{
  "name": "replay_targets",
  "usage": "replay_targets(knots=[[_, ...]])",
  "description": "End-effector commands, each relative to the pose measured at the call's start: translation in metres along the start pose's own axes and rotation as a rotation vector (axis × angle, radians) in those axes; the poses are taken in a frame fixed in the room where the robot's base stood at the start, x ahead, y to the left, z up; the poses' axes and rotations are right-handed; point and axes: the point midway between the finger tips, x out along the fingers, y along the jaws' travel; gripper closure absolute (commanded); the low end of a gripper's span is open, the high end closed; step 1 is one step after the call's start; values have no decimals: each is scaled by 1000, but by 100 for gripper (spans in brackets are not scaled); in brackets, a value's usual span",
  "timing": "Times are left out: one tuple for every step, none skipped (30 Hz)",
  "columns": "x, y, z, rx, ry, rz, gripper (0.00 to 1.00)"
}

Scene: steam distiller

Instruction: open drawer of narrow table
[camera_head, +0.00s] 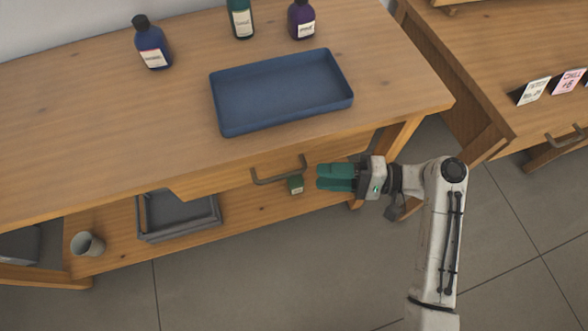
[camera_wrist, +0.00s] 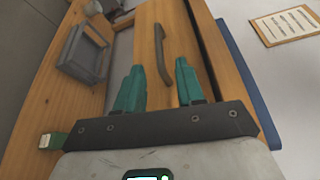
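The narrow wooden table (camera_head: 60,130) fills the left and middle of the head view. Its drawer (camera_head: 225,184) is in the front edge, below the blue tray, and bears a grey bar handle (camera_head: 280,178).
A blue tray (camera_head: 222,117) and several bottles, one blue (camera_head: 151,45), stand on the tabletop. Another wooden table (camera_head: 480,60) stands right. Floor in front is clear.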

Motion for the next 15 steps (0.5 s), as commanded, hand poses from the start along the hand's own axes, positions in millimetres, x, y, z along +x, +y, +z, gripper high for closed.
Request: replay_targets(knots=[[8,1,1,0,-3,2,62],[12,2,1,0,-4,3,62],[19,2,1,0,-4,4,62],[25,2,1,0,-4,4,62],[31,2,1,-1,-5,4,62],[38,2,1,-1,-5,4,62],[44,2,2,-1,-5,4,62],[50,2,2,-1,-4,4,62],[56,2,1,-1,-4,4,62],[62,2,1,-1,-3,4,62],[67,2,1,-2,-4,5,62],[72,2,1,-2,-3,5,62],[77,2,1,-2,-3,5,62],[80,2,1,-2,-3,5,62],[85,2,1,-2,-1,4,62]])
